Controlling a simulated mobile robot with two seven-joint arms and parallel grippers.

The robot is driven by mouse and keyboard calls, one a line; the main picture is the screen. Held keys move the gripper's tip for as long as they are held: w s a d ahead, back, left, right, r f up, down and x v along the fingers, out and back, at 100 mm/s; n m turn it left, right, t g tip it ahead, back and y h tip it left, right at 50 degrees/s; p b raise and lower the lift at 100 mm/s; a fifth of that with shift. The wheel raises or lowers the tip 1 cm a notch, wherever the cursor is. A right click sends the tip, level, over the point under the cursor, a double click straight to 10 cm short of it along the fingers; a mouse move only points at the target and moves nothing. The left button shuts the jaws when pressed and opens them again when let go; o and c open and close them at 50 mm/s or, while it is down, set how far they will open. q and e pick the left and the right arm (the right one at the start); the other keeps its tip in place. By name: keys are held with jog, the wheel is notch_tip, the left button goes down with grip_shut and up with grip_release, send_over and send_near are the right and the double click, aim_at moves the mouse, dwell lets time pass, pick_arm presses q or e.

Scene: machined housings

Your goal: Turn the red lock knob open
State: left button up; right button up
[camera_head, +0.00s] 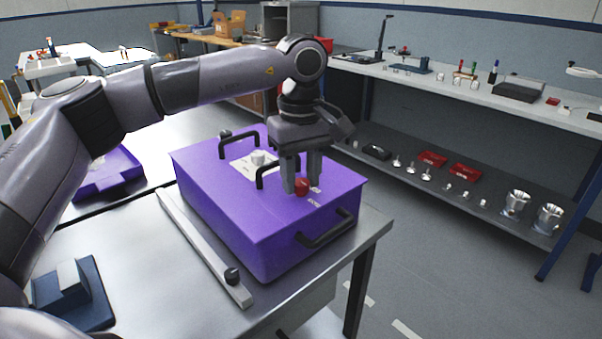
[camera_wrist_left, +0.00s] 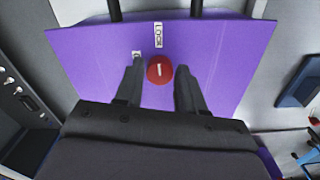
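The red lock knob (camera_head: 302,187) sits on top of the purple housing (camera_head: 215,200), near its front right edge. In the left wrist view the knob (camera_wrist_left: 160,70) is round with a white line on it, beside a "LOCK" label (camera_wrist_left: 158,35). My left gripper (camera_head: 302,185) points down at the knob from above. Its fingers (camera_wrist_left: 158,78) are apart, one on each side of the knob. In the wrist view gaps show between the fingers and the knob, so it appears open. My right gripper is not in view.
The housing stands on a metal table (camera_head: 130,270) and has black handles (camera_head: 325,232) on its top and side. A pale bar with a dark knob (camera_head: 232,276) lies along its left side. A blue fixture (camera_head: 75,295) stands at the front left. Shelves (camera_head: 450,185) stand behind.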

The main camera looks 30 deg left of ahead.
pick_arm(q)
grip_shut()
jog(key=shift+n, duration=0.3)
jog(key=n, duration=0.3)
jog(key=shift+n+p, duration=0.3)
jog(key=shift+p, duration=0.1)
jog(key=n, duration=0.4)
jog(key=shift+n+p, duration=0.3)
jog(key=n, duration=0.4)
jog(key=shift+n, duration=0.3)
jog(key=shift+n+p, duration=0.45)
jog(key=shift+n, duration=1.75)
